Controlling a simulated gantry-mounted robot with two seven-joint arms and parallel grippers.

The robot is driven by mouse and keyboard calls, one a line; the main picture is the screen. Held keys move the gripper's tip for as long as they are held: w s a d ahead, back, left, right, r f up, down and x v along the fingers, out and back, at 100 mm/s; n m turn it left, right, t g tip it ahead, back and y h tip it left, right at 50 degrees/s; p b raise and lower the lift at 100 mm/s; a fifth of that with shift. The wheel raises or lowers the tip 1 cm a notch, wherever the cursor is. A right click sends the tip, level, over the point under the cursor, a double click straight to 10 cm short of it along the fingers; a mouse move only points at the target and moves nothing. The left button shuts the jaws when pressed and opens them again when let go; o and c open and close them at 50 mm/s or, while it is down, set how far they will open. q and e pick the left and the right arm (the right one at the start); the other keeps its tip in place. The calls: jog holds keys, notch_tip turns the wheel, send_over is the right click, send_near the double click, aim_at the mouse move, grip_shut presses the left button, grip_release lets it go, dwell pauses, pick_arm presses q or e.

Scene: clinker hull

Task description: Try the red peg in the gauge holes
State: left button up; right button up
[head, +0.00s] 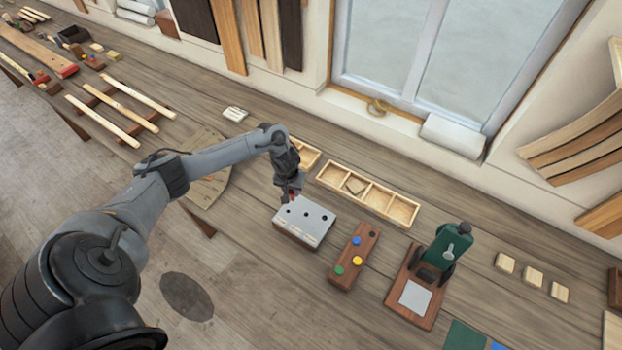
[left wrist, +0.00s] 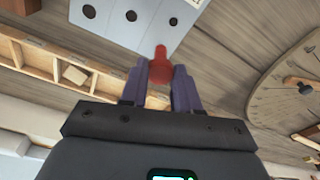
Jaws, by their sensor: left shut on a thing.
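My left gripper (head: 292,194) is shut on the red peg (left wrist: 160,66). In the left wrist view the peg sits between the two purple fingertips and points toward the gauge block. In the head view the gripper covers most of the peg. The gauge block (head: 313,222) is a pale grey plate with dark round holes on a wooden base. It also shows at the top of the left wrist view (left wrist: 112,28). The peg is at the block's left end, close to an end hole. I cannot tell whether it touches the plate. My right gripper is not in view.
A wooden rack (head: 342,274) with green, yellow and blue pegs lies right of the block. A compartment tray (head: 403,211) lies behind. A green device (head: 445,247) on a wooden base stands further right. A fan-shaped board (head: 206,187) lies left, under my arm.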

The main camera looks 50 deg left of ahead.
pick_arm(q)
jog(key=shift+s+f+b, duration=0.4)
jog(key=shift+f+b, duration=0.5)
jog(key=shift+s+f+b, duration=0.45)
jog(key=shift+f+b, duration=0.45)
jog(key=shift+s+f+b, duration=0.4)
jog(key=shift+f+b, duration=0.5)
jog(key=shift+f, duration=0.4)
jog(key=shift+f, duration=0.25)
jog(key=shift+a+r, duration=0.1)
jog(key=shift+r+p, duration=1.6)
jog(key=shift+p, duration=1.1)
jog(key=shift+f, duration=0.15)
